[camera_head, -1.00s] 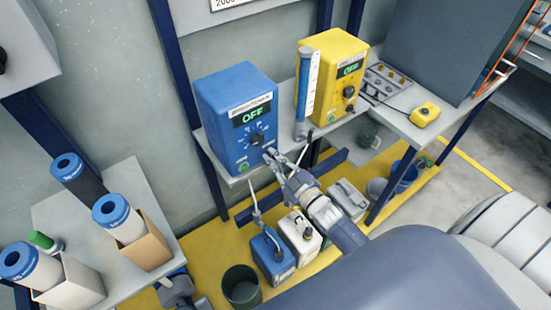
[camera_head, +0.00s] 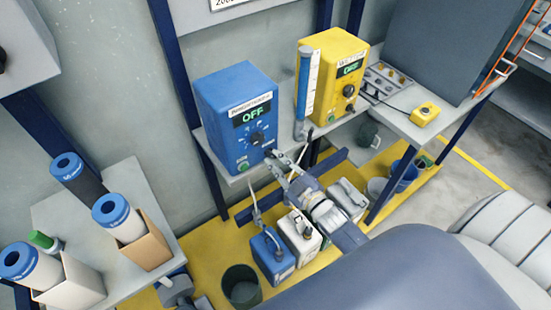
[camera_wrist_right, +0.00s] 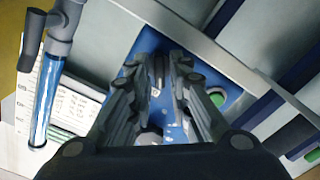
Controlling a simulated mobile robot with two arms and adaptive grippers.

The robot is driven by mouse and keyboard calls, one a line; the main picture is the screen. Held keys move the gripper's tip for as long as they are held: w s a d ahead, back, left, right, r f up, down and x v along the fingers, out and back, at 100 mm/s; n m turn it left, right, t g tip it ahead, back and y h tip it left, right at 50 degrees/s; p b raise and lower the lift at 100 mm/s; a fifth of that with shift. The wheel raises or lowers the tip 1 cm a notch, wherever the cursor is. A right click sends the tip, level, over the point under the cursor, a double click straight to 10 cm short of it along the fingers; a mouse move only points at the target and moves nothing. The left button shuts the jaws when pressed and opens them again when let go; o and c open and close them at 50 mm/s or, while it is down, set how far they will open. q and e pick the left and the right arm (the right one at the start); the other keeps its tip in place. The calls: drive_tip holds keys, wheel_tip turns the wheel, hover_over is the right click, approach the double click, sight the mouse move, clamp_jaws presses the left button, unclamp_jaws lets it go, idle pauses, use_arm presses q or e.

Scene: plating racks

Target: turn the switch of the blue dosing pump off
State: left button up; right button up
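The blue dosing pump (camera_head: 230,90) stands on the shelf, its display (camera_head: 251,112) reading OFF. Its dark round switch (camera_head: 257,138) is on the front, with a green button (camera_head: 243,166) lower left. My right gripper (camera_head: 285,158) is just below and right of the switch, with its fingers apart and nothing held. In the right wrist view, the open fingers (camera_wrist_right: 165,75) point at the pump's blue front (camera_wrist_right: 150,42); the switch is mostly hidden between them. The green button (camera_wrist_right: 216,99) shows beside the right finger. My left gripper is not in view.
A yellow pump (camera_head: 325,60) and a blue upright tube (camera_head: 303,85) stand right of the blue pump. Hoses hang behind my gripper. Below are a blue canister (camera_head: 270,258) and white canisters. A side table (camera_head: 120,185) holds blue-ended rolls.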

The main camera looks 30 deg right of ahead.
drive_tip(key=s+d, duration=0.1)
drive_tip(key=s, duration=0.9)
drive_tip(key=shift+s+d, duration=0.2)
drive_tip(key=s+f+m+g+h, duration=0.15)
drive_tip(key=s+f+g, duration=0.3)
drive_tip(key=f, duration=0.85)
drive_tip(key=s+f+m+g+h, duration=0.1)
drive_tip(key=s+f+m+g, duration=0.3)
drive_tip(key=f, duration=0.9)
drive_tip(key=s+a+f+g, duration=0.1)
drive_tip(key=s+f+g, duration=0.1)
drive_tip(key=s+f, duration=0.3)
drive_tip(key=s+a+f+g, duration=0.2)
drive_tip(key=s+f, duration=0.4)
drive_tip(key=s, duration=0.6)
drive_tip(key=s+a+f+g, duration=0.1)
drive_tip(key=s+f+g, duration=0.3)
drive_tip(key=s, duration=0.4)
drive_tip(key=shift+s+a+f+m, duration=0.2)
drive_tip(key=shift+f+m, duration=0.25)
drive_tip(key=shift+f, duration=0.4)
